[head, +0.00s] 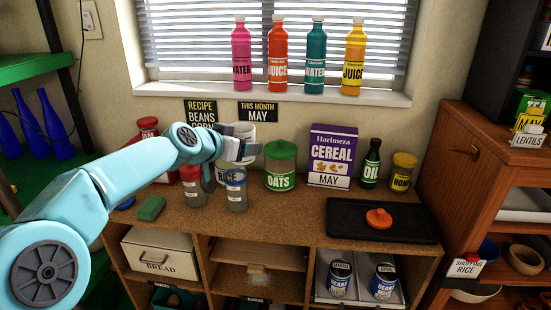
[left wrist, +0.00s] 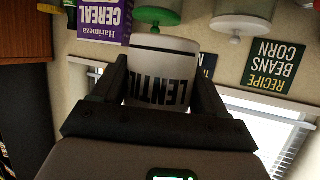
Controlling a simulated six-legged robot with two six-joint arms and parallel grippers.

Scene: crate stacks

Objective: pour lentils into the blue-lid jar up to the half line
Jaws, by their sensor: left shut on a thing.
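My left gripper (head: 238,150) is shut on a white container (head: 243,131), held above the counter near the back wall. In the left wrist view the container (left wrist: 163,82) sits between both fingers (left wrist: 160,85), and its dark lettering begins "LENTIL". Its contents are hidden and its exact tilt is hard to tell. A small blue piece (head: 127,203), perhaps a lid, lies at the counter's left. My right gripper is not in view.
The green-lidded oats jar (head: 281,168) and cereal box (head: 333,155) stand close right of the gripper. An oil bottle (head: 371,165), honey jar (head: 402,175) and black tray (head: 350,220) with an orange lid (head: 378,218) are farther right. A green sponge (head: 151,208) lies left.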

